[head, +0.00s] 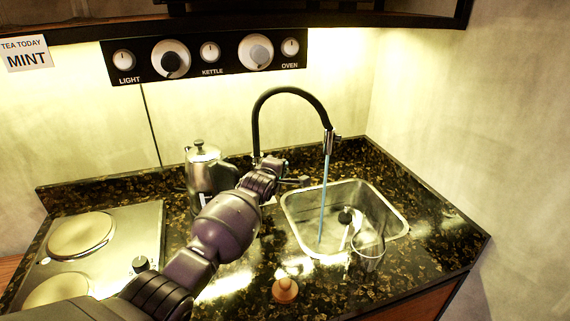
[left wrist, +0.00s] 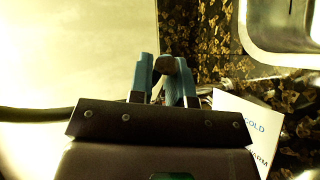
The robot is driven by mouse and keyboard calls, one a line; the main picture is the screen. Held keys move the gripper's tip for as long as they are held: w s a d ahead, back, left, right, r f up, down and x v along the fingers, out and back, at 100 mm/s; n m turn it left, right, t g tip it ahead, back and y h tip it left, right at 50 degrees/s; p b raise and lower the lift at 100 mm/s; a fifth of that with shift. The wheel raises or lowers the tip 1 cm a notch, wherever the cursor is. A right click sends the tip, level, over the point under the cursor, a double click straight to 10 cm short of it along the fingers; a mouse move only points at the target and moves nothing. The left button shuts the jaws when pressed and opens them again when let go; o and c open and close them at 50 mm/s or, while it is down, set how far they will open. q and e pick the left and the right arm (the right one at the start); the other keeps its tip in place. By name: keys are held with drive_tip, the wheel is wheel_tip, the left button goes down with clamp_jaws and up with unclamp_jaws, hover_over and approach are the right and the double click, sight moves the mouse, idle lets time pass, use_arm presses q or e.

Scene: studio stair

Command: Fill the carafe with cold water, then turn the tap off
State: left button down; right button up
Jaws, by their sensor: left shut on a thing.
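The black gooseneck tap (head: 290,95) arches over the steel sink (head: 292,222). A blue stream of water (head: 324,195) runs from its spout into the sink. A clear glass vessel, seemingly the carafe (head: 369,252), is at the sink's front right corner, to the right of the stream; I cannot tell if it is inside the sink or on the rim. My left gripper (head: 288,178) is at the tap's base. In the left wrist view its blue fingers (left wrist: 165,80) are shut on a dark knob-ended piece, seemingly the tap lever (left wrist: 165,64). My right gripper is not in view.
A card reading COLD and WARM (left wrist: 250,130) is beside the gripper. A metal kettle (head: 202,165) stands behind my left arm. A two-plate hob (head: 100,245) is at left. A small orange-brown knobbed thing (head: 286,291) sits on the front counter. The right counter is clear.

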use_arm(q)
drive_tip(key=shift+s+a+r, duration=0.1)
drive_tip(key=shift+r, duration=0.1)
drive_tip(key=shift+f+m+h, duration=0.1)
drive_tip(key=shift+m+h, duration=0.2)
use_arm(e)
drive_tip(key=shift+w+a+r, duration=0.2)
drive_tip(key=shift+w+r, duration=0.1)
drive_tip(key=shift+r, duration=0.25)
use_arm(q)
drive_tip(key=c, duration=1.1)
unclamp_jaws()
drive_tip(key=shift+s+a, duration=0.1)
drive_tip(key=shift+s, duration=0.1)
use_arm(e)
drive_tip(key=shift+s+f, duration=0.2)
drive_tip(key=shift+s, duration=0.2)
use_arm(q)
drive_tip(key=p+v, duration=0.2)
drive_tip(key=v, duration=0.8)
drive_tip(key=shift+s+a, duration=0.15)
drive_tip(key=shift+s, duration=0.05)
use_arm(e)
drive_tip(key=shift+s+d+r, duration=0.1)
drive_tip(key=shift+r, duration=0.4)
